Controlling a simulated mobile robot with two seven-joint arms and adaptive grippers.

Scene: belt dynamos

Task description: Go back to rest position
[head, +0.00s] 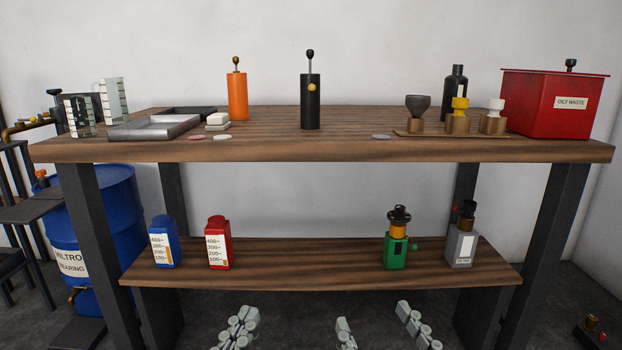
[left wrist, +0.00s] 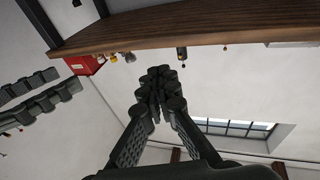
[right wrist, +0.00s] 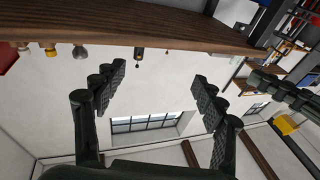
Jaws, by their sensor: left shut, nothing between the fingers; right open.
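My left gripper (head: 240,322) is at the bottom of the head view, in front of and below the lower shelf. In the left wrist view (left wrist: 160,78) its fingers meet at the tips with nothing held. My right gripper (head: 373,315) is at the bottom, right of the left one, with its fingers apart. In the right wrist view (right wrist: 159,76) there is only empty space between the fingers. Both grippers are clear of the bench.
A wooden bench top (head: 340,150) carries an orange cylinder (head: 237,97), a black cylinder (head: 310,103), a grey tray (head: 154,128) and a red oily waste bin (head: 545,108). The lower shelf (head: 310,262) holds several bottles. A blue drum (head: 105,215) stands left.

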